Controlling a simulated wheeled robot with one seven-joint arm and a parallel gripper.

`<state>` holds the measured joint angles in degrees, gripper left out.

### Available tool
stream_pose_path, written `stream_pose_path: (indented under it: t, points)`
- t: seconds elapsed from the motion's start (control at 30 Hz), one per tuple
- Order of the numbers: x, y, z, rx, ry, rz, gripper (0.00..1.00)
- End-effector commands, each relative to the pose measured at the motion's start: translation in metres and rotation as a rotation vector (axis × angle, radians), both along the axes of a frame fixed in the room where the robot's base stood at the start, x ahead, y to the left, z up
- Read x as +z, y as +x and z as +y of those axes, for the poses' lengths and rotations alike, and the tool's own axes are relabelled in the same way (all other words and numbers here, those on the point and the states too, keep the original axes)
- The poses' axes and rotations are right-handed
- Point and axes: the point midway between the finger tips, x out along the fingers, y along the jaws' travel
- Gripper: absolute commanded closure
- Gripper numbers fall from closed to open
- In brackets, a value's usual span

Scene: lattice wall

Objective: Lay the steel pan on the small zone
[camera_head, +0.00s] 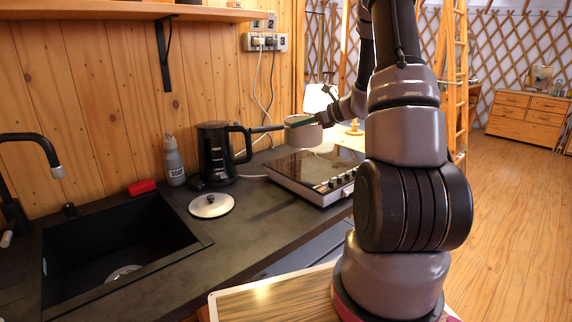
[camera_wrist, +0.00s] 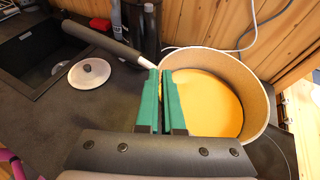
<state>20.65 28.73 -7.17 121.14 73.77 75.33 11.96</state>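The steel pan (camera_head: 303,134) is at the back of the black hob (camera_head: 300,172) in the head view, its dark handle pointing left toward the kettle. In the wrist view the pan (camera_wrist: 258,90) is large, with a flat orange-yellow inside, and its handle (camera_wrist: 105,42) runs to the upper left. My gripper (camera_wrist: 165,100) has its green fingers close together over the pan's near rim, and they appear shut on it. In the head view my gripper (camera_head: 312,121) is at the pan's right side. Whether the pan touches the hob is unclear. A thin zone ring (camera_wrist: 270,158) shows partly below the pan.
A black kettle (camera_head: 215,152) stands left of the hob, beside a grey bottle (camera_head: 173,160). A white lid (camera_head: 211,205) lies on the dark counter (camera_head: 245,225). A sink (camera_head: 115,245) is farther left. Wall cables (camera_head: 262,85) hang behind the pan.

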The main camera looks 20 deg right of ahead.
Motion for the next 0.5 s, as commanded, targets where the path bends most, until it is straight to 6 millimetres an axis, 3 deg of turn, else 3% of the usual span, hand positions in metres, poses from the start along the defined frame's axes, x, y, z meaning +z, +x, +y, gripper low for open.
stream_pose_path:
  t: [0.3,0.5]
  points:
    - [-0.052,0.000,0.000,-0.003,0.004,0.003,1.00]
    - [-0.066,0.001,0.000,-0.002,0.002,0.001,1.00]
